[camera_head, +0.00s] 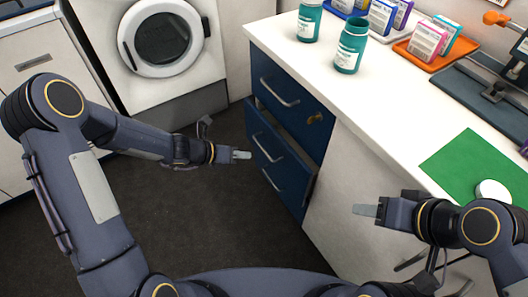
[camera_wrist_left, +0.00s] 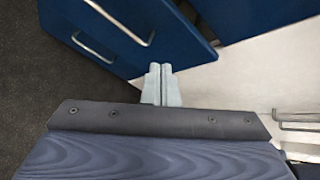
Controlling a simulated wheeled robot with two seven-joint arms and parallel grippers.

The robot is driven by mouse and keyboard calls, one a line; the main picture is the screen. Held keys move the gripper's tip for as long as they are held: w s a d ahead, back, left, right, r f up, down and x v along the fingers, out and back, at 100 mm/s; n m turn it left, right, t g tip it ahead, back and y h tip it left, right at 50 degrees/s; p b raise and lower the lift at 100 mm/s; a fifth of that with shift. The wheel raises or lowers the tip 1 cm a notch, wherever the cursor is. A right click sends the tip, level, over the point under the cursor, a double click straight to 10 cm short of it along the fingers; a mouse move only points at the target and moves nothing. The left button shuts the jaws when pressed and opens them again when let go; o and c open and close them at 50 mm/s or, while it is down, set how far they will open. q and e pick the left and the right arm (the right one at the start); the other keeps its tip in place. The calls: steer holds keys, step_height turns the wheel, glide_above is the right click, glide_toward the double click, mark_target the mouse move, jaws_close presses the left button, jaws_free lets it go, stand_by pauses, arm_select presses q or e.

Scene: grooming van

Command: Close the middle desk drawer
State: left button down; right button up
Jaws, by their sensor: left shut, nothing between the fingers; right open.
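The desk's dark blue drawers are in the middle of the head view. The middle drawer (camera_head: 283,154) stands out from the cabinet, with its front ahead of the top drawer (camera_head: 292,97). Its blue front (camera_wrist_left: 120,55) also shows in the left wrist view, with bar handles. My left gripper (camera_head: 241,155) is shut and empty, just in front of the middle drawer's front; its fingertips (camera_wrist_left: 161,84) appear close to the blue panel, but I cannot tell whether they touch. My right gripper (camera_head: 366,210) is open and empty beside the desk's white side.
The white desktop (camera_head: 330,88) holds green jars (camera_head: 351,45), boxes in an orange tray (camera_head: 455,48) and a green mat (camera_head: 475,165). A washing machine (camera_head: 150,50) stands at the back. Dark floor (camera_head: 190,215) lies clear left of the drawers.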

arm_select(q)
step_height(320, 180, down, 4)
steer(key=s+r+n+t+h+b, duration=0.1)
steer(key=s+n+t+h+b, duration=0.15)
steer(key=n, duration=0.55)
steer(key=n+b, duration=0.3)
steer(key=b, duration=0.2)
glide_toward(284, 147)
steer(key=shift+t, duration=0.35)
steer(key=w+d+f, duration=0.1)
steer(key=d+f, duration=0.1)
steer(key=d, duration=0.1)
steer(key=w+d+f, duration=0.1)
steer(key=shift+w+d, duration=0.6)
steer(key=shift+d, duration=0.1)
arm_select(e)
step_height(284, 147, down, 10)
steer(key=shift+f, duration=0.15)
arm_select(q)
steer(key=w+d, duration=0.2)
steer(key=d, duration=0.1)
steer(key=shift+w+d+r, duration=0.1)
steer(key=shift+w+d, duration=0.05)
steer(key=shift+d, duration=0.15)
steer(key=shift+r, duration=0.1)
arm_select(e)
steer(key=shift+s+a+r, duration=0.1)
steer(key=shift+r, duration=0.1)
